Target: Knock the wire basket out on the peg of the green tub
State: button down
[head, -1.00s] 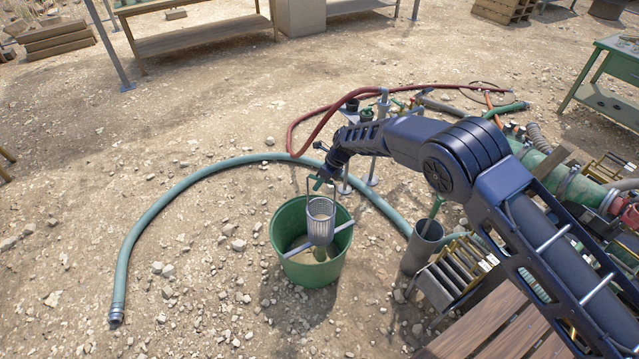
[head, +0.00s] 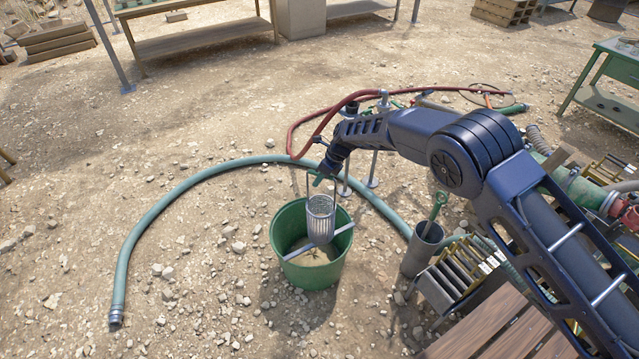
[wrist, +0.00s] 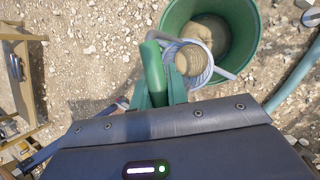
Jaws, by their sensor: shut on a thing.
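The wire basket (head: 321,218) hangs upright by its tall handle from my gripper (head: 319,178). My gripper is shut on the handle. In the head view the basket is over the green tub (head: 290,272), in front of the grey crossbar that spans its rim. I cannot tell whether basket and bar touch. The peg cannot be made out apart from this bar. Sandy mud (head: 312,254) lies in the tub. In the wrist view the basket's round rim (wrist: 205,72) shows beyond my green fingers (wrist: 160,80), with the tub (wrist: 250,25) behind; the fingers partly hide the basket.
A teal hose (head: 135,235) curves around the tub's left and back. A grey bucket (head: 422,250) with a green-handled tool stands to the right, beside a slatted rack (head: 455,275). Red hose (head: 310,130) and stands are behind. Stony ground at left is open.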

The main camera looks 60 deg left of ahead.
jog(key=shift+r, duration=2.9)
jog(key=shift+f, duration=0.1)
jog(key=shift+f, duration=4.45)
jog(key=shift+r, duration=4.5)
jog(key=shift+f, duration=0.1)
